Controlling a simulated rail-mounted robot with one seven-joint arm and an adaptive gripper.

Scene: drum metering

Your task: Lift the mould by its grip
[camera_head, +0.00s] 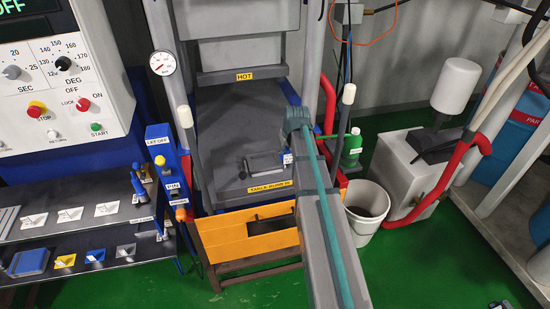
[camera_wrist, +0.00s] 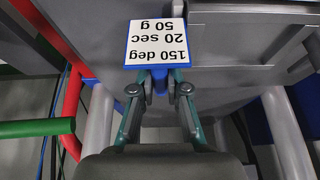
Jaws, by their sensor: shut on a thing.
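The mould (camera_head: 264,164) is a flat grey block lying on the grey press table (camera_head: 225,125), near its front edge. A white tag (camera_wrist: 155,42) with a blue border reads 150 deg, 20 sec, 50 g. My gripper (camera_wrist: 160,84) is shut on the blue grip (camera_wrist: 160,80) just below this tag. In the head view my own arm covers the gripper and most of the grip. I cannot tell any gap between mould and table.
A yellow label (camera_head: 270,187) marks the table's front edge, above an orange front panel (camera_head: 245,233). Uprights flank the press, with a HOT label (camera_head: 245,77) above. A green bottle (camera_head: 352,148) and white bucket (camera_head: 366,210) stand at right; a shelf (camera_head: 75,225) stands left.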

